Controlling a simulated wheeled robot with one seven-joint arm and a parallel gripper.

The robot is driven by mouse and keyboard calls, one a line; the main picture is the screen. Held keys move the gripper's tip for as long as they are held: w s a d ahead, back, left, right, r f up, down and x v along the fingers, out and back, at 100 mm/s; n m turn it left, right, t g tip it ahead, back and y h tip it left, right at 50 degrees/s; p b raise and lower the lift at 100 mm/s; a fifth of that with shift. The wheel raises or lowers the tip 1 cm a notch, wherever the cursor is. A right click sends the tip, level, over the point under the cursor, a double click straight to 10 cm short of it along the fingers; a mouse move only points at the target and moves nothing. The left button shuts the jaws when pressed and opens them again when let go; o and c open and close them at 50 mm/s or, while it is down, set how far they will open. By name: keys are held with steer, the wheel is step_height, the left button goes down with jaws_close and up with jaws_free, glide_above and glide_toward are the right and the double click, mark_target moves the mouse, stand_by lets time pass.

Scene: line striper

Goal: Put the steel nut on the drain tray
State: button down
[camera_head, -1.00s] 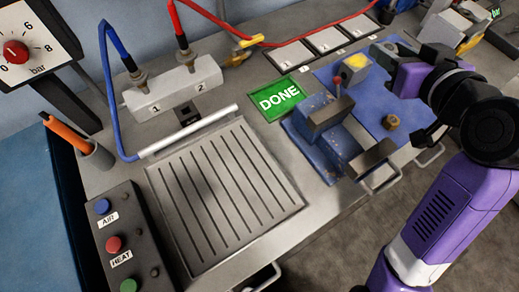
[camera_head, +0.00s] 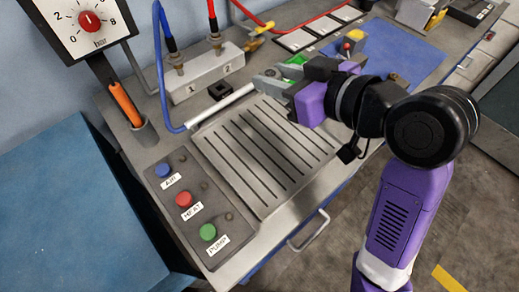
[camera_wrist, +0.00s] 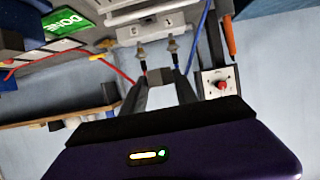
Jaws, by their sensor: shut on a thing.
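The drain tray (camera_head: 250,150) is a flat grey plate with dark parallel slots, in the middle of the head view. Its visible surface is bare. My gripper (camera_head: 270,79) is above the tray's far edge, with its fingers pointing left. In the wrist view, the fingers (camera_wrist: 160,78) are close together with a small grey piece between the tips. I take it for the steel nut, though its shape is too small and blurred to make out. My wrist hides the tray's far right corner.
A black panel (camera_head: 187,222) with blue, red and green buttons stands left of the tray. A grey block (camera_head: 200,78) with blue and red hoses is behind it. A brassy nut (camera_head: 392,77) and a yellow-topped block (camera_head: 355,36) are on the blue mat (camera_head: 415,62).

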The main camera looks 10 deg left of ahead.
mark_target(272, 147)
step_height(272, 147, down, 20)
steer(key=shift+d+r, duration=0.1)
steer(key=shift+r, duration=0.05)
stand_by(0.3)
steer(key=shift+b, duration=0.35)
steer(key=c, duration=0.9)
jaws_free()
steer(key=shift+c, duration=0.2)
steer(key=shift+r, duration=0.1)
steer(key=v, duration=1.2)
steer(key=shift+b, duration=0.35)
steer(key=shift+w, duration=0.1)
